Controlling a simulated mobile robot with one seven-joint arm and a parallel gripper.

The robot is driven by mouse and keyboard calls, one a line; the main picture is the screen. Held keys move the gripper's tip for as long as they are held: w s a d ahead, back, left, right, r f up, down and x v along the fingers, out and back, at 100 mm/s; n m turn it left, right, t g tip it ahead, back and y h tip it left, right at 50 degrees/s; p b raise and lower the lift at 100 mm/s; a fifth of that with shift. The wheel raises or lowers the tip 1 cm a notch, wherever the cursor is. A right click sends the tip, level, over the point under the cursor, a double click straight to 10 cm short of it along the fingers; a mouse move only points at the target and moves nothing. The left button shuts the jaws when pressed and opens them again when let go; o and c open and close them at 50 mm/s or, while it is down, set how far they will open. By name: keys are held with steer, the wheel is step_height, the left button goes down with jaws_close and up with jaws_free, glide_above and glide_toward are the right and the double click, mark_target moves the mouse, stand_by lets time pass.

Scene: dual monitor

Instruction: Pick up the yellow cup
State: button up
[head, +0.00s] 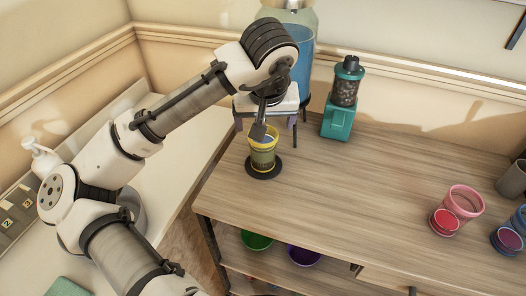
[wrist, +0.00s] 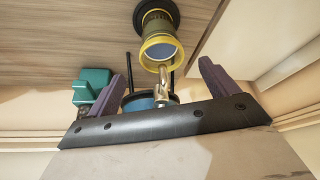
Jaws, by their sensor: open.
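The yellow cup (head: 263,158) stands upright on a round dark coaster (head: 264,173) near the left edge of the wooden table. It has a bright yellow rim, an olive-toned body and a bluish inside. In the wrist view the cup (wrist: 158,31) is at the top, beyond my fingertips and roughly in line with the gap between them. My gripper (head: 265,121) is open and empty, just behind and above the cup, with a dark part overlapping its rim. Both purple fingers of my gripper (wrist: 165,74) show in the wrist view, apart from the cup.
A blue-filled dispenser (head: 306,57) stands behind my gripper, partly hidden. A metal spout (wrist: 163,86) shows between my fingers. A teal grinder-like container (head: 340,118) is at right. Pink cups (head: 464,203) stand far right. The middle tabletop is clear.

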mark_target(263, 150)
steer(key=shift+w+p+x, duration=0.15)
steer(key=shift+p+x, duration=0.05)
steer(key=shift+x, duration=1.2)
steer(key=shift+w+p+x, duration=0.2)
steer(key=shift+x, duration=1.25)
steer(key=shift+a+r, duration=0.1)
steer(key=shift+r, duration=0.05)
steer(key=c, duration=1.6)
steer(key=shift+c, duration=0.8)
steer(key=shift+r, duration=0.2)
